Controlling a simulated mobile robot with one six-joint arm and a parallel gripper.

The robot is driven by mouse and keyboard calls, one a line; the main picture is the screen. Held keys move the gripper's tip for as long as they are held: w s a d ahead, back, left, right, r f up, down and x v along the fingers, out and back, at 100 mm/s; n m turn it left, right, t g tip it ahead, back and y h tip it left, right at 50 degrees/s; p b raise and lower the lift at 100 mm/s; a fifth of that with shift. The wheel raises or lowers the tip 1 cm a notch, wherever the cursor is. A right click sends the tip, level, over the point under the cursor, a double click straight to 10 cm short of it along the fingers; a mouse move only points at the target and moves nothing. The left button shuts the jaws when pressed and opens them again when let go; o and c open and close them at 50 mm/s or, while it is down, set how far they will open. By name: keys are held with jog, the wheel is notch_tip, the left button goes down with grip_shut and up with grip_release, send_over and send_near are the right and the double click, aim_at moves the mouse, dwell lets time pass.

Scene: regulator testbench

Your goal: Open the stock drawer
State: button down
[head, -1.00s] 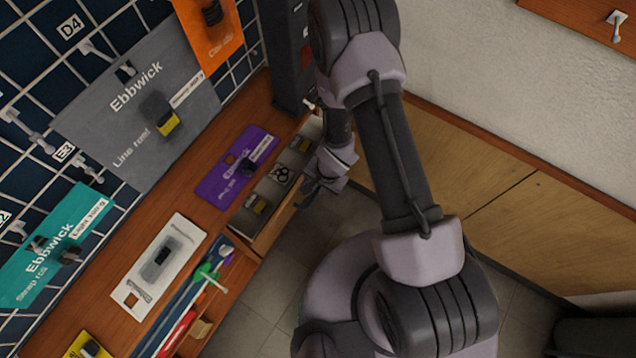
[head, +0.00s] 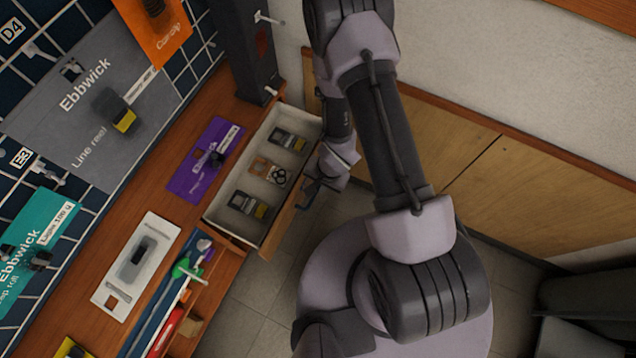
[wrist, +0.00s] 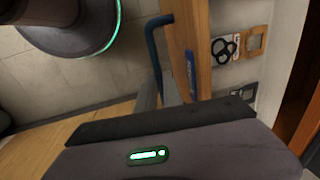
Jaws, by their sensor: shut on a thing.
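The stock drawer (head: 232,183) stands pulled out from under the wooden bench in the head view, with its light inside exposed. Inside lie a dark packet (head: 289,141), a brown card with black rings (head: 269,172) and a dark packet with a yellow end (head: 249,205). My gripper (head: 308,192) is at the drawer's front, shut on its handle. In the wrist view the blue bar handle (wrist: 155,45) runs beside the wooden drawer front (wrist: 189,30), and my gripper's fingers (wrist: 163,92) meet it. The exact contact is partly hidden.
A purple card (head: 205,160) and a white card (head: 137,264) lie on the bench (head: 165,195). An open compartment (head: 210,275) with tools is left of the drawer. A dark post (head: 243,50) stands behind it. Tiled floor (head: 240,320) is clear in front.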

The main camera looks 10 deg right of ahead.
jog(key=c, duration=1.5)
grip_release()
jog(key=shift+r, duration=0.1)
notch_tip(320, 180, up, 17)
jog(key=s+d+p, duration=0.2)
jog(key=p, duration=0.5)
jog(key=shift+d+p, duration=0.3)
jog(key=shift+p, duration=0.1)
